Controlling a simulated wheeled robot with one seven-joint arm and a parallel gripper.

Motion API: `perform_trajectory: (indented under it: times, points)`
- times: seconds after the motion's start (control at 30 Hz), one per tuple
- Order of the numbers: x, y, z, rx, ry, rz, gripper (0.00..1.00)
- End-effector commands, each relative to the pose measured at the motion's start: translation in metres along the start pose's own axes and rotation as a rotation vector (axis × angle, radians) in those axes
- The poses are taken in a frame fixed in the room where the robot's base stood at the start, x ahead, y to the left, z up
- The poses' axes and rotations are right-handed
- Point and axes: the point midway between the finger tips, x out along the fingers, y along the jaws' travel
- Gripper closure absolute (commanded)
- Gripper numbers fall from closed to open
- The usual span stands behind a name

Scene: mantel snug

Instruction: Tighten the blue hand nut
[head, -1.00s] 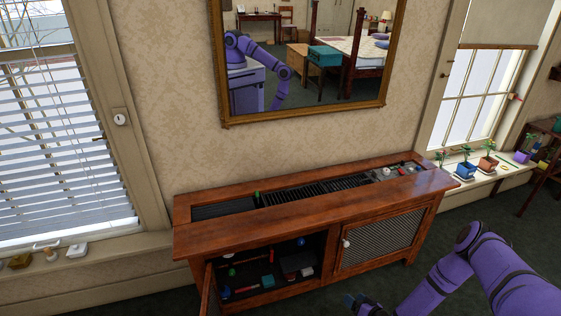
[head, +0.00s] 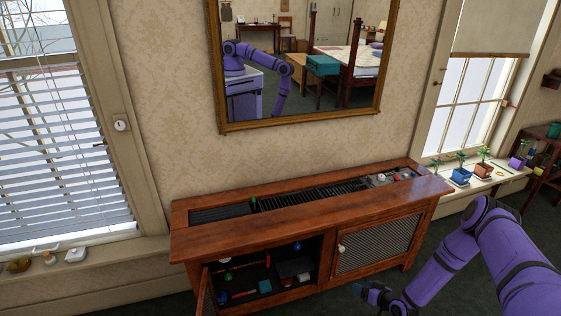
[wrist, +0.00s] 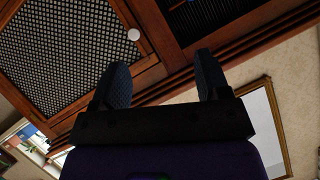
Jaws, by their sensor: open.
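The left door (head: 206,296) stands open; the right mesh door (head: 378,246) with its white knob (head: 341,248) is shut. Red, green and teal items lie inside the bay. A mirror (head: 228,127) hangs above. The floor before the cabinet looks clear.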

Motion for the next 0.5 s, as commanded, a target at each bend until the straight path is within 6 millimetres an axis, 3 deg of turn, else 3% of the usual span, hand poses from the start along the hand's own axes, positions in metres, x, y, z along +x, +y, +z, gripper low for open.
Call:
perform_trajectory:
  times: [0.3, 0.5]
  points:
    - [-0.011, 0.016, -0.115, -0.126, -0.124, 0.074, 0.31]
    - [-0.028, 0.014, -0.188, -0.193, -0.199, 0.136, 0.31]
